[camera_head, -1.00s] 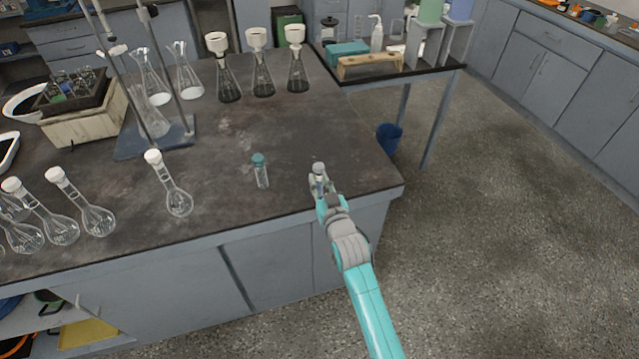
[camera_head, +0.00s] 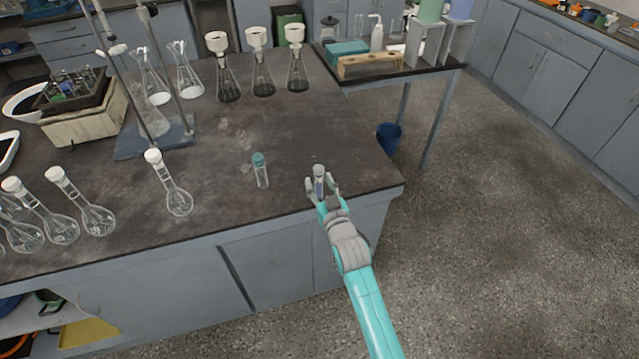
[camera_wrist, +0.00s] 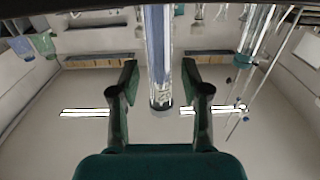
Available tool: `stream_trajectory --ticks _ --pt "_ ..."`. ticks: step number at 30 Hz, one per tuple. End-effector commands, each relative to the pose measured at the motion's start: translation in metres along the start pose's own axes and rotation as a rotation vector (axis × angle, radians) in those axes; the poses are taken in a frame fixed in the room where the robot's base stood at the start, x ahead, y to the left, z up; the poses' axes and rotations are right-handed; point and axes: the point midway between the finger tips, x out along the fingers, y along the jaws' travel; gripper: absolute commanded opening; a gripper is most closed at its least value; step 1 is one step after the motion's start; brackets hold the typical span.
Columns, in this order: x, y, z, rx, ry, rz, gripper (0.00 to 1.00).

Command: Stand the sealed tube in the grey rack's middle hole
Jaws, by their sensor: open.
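A slim clear tube with blue-grey contents and a pale top (camera_head: 319,172) stands upright near the bench's front right corner. My gripper (camera_head: 321,188) is open, with one finger on each side of this tube. In the upside-down wrist view the tube (camera_wrist: 158,50) shows between the spread fingers (camera_wrist: 160,82), with a gap on both sides. A second tube with a teal cap (camera_head: 260,170) stands on the bench to the left, apart from my gripper. I cannot make out a grey rack with holes at the tube for certain.
A stoppered flask (camera_head: 178,200) stands left of the teal-capped tube. Several funnel-topped flasks (camera_head: 262,80) stand behind. A side table holds a wooden rack (camera_head: 370,66) and a grey stand (camera_head: 424,50). The bench (camera_head: 300,130) behind my gripper is clear.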

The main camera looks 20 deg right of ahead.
Motion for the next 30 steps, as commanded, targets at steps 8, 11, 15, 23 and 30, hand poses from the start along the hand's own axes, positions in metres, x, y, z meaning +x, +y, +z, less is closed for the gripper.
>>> stream_trajectory --ticks 8,11,15,23,30 --pt "-0.048 0.0 0.001 0.0 -0.002 0.0 0.47" --pt "-0.067 0.0 0.001 0.0 -0.003 0.0 0.47" --pt "-0.089 0.0 0.001 0.0 -0.002 0.0 0.47" --pt "-0.112 0.0 0.001 0.0 -0.002 0.0 0.47" --pt "-0.114 0.0 0.0 0.0 -0.001 0.0 0.47"
